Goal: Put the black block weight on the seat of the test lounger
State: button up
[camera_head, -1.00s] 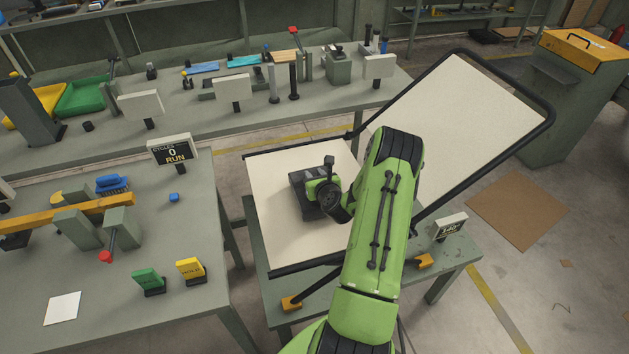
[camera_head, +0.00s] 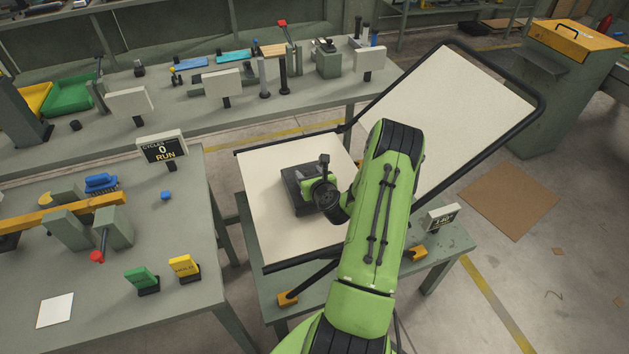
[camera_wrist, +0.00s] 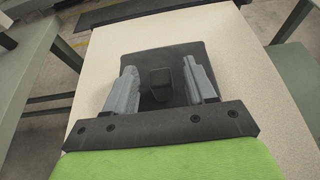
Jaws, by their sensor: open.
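The black block weight (camera_head: 291,193) lies flat on the cream seat (camera_head: 263,163) of the test lounger. It also shows in the wrist view (camera_wrist: 187,51), a dark square slab with a small raised knob (camera_wrist: 158,82) on top. My gripper (camera_wrist: 163,84) is over the block, open, with one grey finger on each side of the knob. Gaps show between the fingers and the knob. In the head view my gripper (camera_head: 313,193) and arm cover the right part of the block. The lounger's backrest (camera_head: 455,110) slopes up to the right.
The lounger stands on a grey-green table (camera_head: 450,240) with orange clamps (camera_head: 288,298). A small display (camera_head: 442,217) stands at its right. A workbench with a "CYCLES 0 RUN" sign (camera_head: 163,148) is at the left. The seat around the block is clear.

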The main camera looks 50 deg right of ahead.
jog(key=b+v, duration=0.3)
jog(key=v, duration=0.6)
jog(key=w+a+r+n+g+y, duration=0.1)
jog(key=w+a+r+n+y, duration=0.15)
jog(key=a+n, duration=0.5)
jog(key=w+a+r+n+y, duration=0.1)
jog(key=a+r+n+y, duration=0.2)
jog(key=a+n, duration=0.45)
jog(key=w+a+r+n+g+y, duration=0.1)
jog(key=w+a+r+n+y, duration=0.15)
jog(key=a+n, duration=0.5)
jog(key=s+a+r+n+g, duration=0.3)
jog(key=s+a+r+n, duration=0.2)
jog(key=s+a+n, duration=0.45)
jog(key=s+r+n, duration=0.3)
jog(key=s+n, duration=0.2)
jog(key=s, duration=0.1)
jog(key=s+d+r+n+g+h, duration=0.1)
jog(key=s+r+n, duration=0.2)
jog(key=s+n, duration=0.1)
jog(key=shift+s+n+h, duration=0.3)
jog(key=shift+s+n, duration=0.1)
jog(key=shift+s, duration=0.45)
jog(key=shift+d, duration=0.15)
notch_tip(320, 180, up, 6)
jog(key=p, duration=0.6)
